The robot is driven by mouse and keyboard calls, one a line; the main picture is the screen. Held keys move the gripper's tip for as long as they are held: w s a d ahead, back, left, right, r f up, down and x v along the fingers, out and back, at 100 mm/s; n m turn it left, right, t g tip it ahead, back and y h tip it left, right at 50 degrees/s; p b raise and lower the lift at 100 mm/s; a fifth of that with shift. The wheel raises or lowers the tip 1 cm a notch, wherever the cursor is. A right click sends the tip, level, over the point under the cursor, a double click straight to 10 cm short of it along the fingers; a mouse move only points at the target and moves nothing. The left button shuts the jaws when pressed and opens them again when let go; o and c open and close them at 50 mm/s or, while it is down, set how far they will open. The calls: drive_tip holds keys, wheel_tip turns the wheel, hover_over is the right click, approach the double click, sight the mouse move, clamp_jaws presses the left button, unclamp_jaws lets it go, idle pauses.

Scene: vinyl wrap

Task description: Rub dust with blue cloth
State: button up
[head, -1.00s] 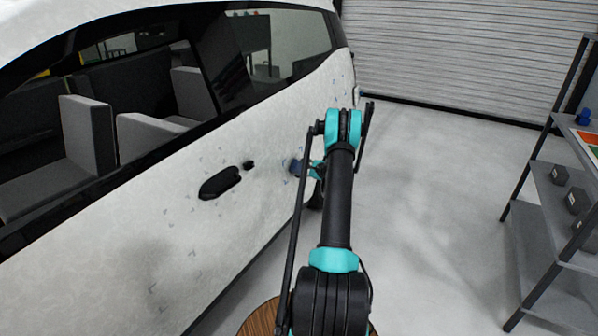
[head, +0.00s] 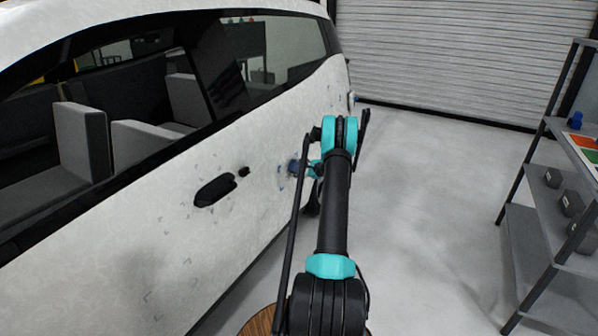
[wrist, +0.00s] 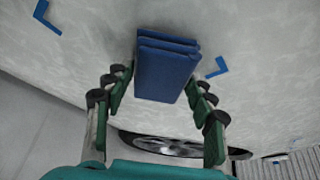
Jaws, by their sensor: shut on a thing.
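My gripper (wrist: 162,84) is shut on a folded blue cloth (wrist: 167,68), with fingers on both sides of it. In the head view the cloth (head: 295,167) is at the white car's side (head: 250,205), right of the door handle; it looks against the panel, but contact is hard to tell. A dark, dusty smudge (head: 140,263) shows on the lower left of the car's side. Fainter grey marks lie around the handle. Dust under the cloth is hidden.
Small blue corner marks (wrist: 217,67) dot the panel. A black door handle (head: 214,190) sticks out left of the cloth. A grey shelf rack (head: 535,215) stands at the right. Open floor (head: 430,210) lies between the car and rack.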

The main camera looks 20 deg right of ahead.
sight(293, 169)
drive_tip(key=shift+s+a, duration=1.25)
drive_tip(key=shift+a, duration=0.3)
drive_tip(key=shift+s+a, duration=1.2)
drive_tip(key=shift+a, duration=0.3)
drive_tip(key=shift+w+r, duration=0.1)
drive_tip(key=shift+r, duration=0.75)
drive_tip(key=shift+w+d, duration=1.15)
drive_tip(key=shift+d, duration=0.3)
drive_tip(key=shift+w+d, duration=1.4)
drive_tip(key=shift+d, duration=0.2)
drive_tip(key=shift+s+d+r, duration=0.1)
drive_tip(key=shift+s+d, duration=0.85)
drive_tip(key=shift+s, duration=0.25)
drive_tip(key=shift+s+d+r, duration=0.1)
drive_tip(key=shift+s+d, duration=0.8)
drive_tip(key=shift+s, duration=0.25)
drive_tip(key=shift+s+d+r, duration=0.1)
drive_tip(key=shift+s+d, duration=0.8)
drive_tip(key=shift+s, duration=0.25)
